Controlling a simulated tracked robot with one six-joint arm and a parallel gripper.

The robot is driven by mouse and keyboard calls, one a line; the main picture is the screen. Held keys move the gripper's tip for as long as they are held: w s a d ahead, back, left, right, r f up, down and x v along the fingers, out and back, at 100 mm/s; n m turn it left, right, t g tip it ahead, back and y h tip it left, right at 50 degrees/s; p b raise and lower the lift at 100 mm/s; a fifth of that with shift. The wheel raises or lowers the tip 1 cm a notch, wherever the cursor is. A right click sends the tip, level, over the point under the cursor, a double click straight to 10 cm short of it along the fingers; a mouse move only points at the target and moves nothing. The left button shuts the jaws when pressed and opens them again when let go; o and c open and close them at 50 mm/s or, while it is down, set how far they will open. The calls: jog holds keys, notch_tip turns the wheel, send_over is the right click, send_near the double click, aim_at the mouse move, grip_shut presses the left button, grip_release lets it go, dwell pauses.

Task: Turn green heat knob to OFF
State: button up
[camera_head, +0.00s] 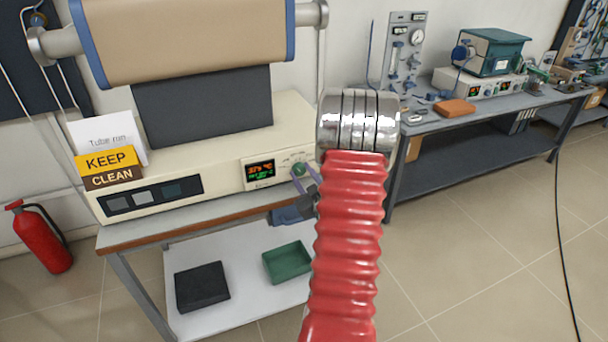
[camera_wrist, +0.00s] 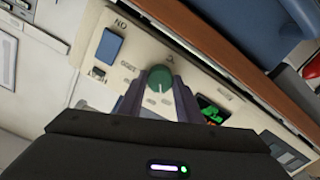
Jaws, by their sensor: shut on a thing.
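The green heat knob (camera_wrist: 159,79) is on the cream front panel of the tube furnace, beside its lit display. In the wrist view it sits between the two purple-grey fingers of my gripper (camera_wrist: 158,92), which are shut on it. A white pointer line shows on the knob, but its printed labels are too small to read. In the head view the knob (camera_head: 299,170) is small, with my gripper (camera_head: 308,178) at it. My red ribbed arm hides the panel's right end.
The furnace display (camera_head: 261,172) is lit orange and green. A blue switch (camera_wrist: 109,47) is on the same panel. A KEEP CLEAN sign (camera_head: 108,167) stands at left. A green tray (camera_head: 288,262) and a dark block (camera_head: 201,287) lie on the lower shelf. A second bench (camera_head: 455,123) stands at right.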

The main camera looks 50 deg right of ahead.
jog(key=n, duration=0.4)
jog(key=shift+s+f, duration=0.15)
jog(key=shift+f, duration=0.1)
jog(key=shift+n, duration=1.8)
jog(key=o, duration=1.1)
jog(key=shift+r, duration=0.1)
jog(key=shift+c, duration=0.2)
jog(key=shift+a, duration=0.1)
jog(key=v, duration=1.3)
jog(key=shift+s, duration=0.2)
